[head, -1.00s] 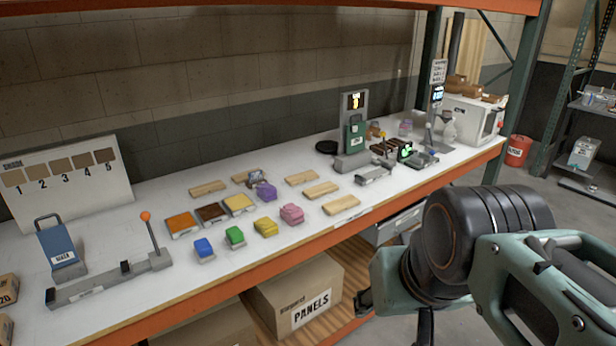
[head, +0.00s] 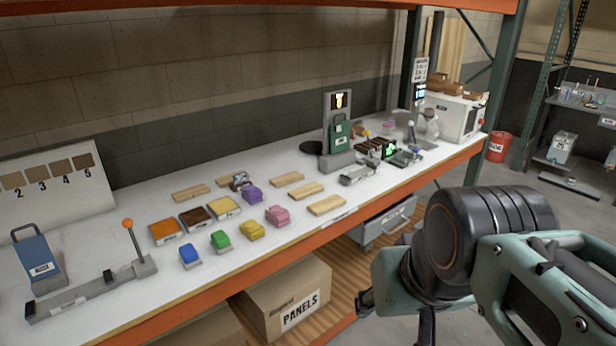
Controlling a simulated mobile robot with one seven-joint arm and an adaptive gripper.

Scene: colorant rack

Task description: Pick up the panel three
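Several light wooden panels lie flat on the white bench top, seen in the head view. One is at the back left (head: 190,193), one lies behind the purple block (head: 232,180), and three form a column to the right: back (head: 287,179), middle (head: 306,190) and front (head: 327,205). No number is readable on them, so I cannot tell which is panel three. My arm fills the lower right, in front of the bench and apart from the panels. My gripper's fingertips cannot be made out clearly, and nothing held shows.
Colored blocks (head: 252,230) and colorant trays (head: 193,216) sit close to the panels. A lever fixture (head: 90,296) stands left, a grey stand (head: 337,160) behind right. The orange bench edge (head: 225,285) runs along the front, above a cardboard box marked PANELS (head: 290,295).

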